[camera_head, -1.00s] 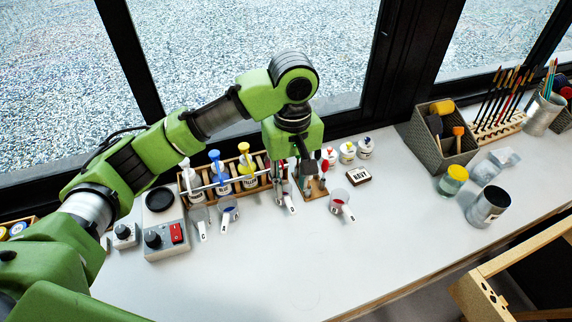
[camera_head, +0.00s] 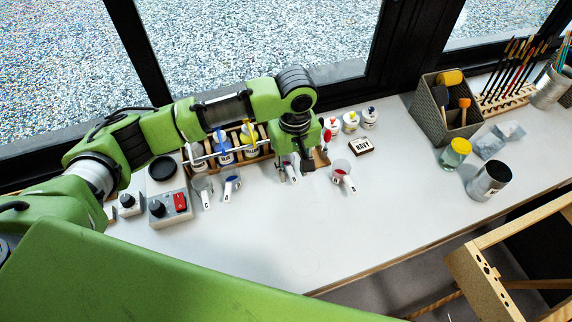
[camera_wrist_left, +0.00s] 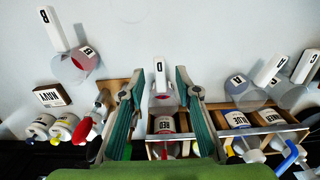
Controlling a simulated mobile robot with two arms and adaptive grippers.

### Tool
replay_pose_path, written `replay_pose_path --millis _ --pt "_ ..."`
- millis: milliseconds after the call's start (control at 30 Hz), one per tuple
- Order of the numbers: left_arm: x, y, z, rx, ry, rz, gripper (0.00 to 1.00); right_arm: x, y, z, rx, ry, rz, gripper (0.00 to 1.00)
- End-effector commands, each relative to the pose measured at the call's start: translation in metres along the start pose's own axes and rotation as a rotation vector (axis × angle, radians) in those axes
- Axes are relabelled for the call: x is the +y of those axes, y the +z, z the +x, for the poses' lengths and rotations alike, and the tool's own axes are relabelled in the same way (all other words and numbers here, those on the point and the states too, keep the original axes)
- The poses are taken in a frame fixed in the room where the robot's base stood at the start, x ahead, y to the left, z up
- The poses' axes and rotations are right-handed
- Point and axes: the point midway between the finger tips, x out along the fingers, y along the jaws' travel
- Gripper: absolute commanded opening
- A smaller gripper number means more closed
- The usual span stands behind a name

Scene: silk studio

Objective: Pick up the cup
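Several small clear cups with white lettered handles lie on the white table. The cup with handle D (camera_wrist_left: 163,98) is between the two fingers of my left gripper (camera_wrist_left: 160,88) in the left wrist view, with a visible gap on each side. The left gripper (camera_head: 296,174) is open and points down at the table in the head view, where it partly hides cup D. Cup B (camera_head: 341,168), with red inside, stands to its right. Cup A (camera_head: 231,183) and another cup (camera_head: 202,187) stand to its left. My right gripper is not in view.
A wooden rack of paint bottles (camera_head: 237,155) stands close behind the cups. A NAVY block (camera_head: 361,146) and small paint jars are to the right. A grey control box (camera_head: 171,209) is at left. The front middle of the table is clear.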

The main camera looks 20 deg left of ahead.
Motion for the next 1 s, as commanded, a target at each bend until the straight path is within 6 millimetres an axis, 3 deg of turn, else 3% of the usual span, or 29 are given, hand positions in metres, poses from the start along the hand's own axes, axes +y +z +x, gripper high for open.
replay_pose_path --millis 200,467,600,1000 --pt "-0.001 0.001 0.028 0.000 -0.002 0.000 0.31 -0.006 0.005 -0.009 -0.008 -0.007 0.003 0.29" --pt "0.000 0.001 0.033 0.000 0.000 0.001 0.31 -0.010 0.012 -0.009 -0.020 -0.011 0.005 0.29" --pt "0.000 0.001 0.032 0.000 0.000 0.001 0.00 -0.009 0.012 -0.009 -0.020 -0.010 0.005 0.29" --pt "0.000 0.001 0.031 0.001 0.001 0.001 0.00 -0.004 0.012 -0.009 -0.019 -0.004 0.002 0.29"
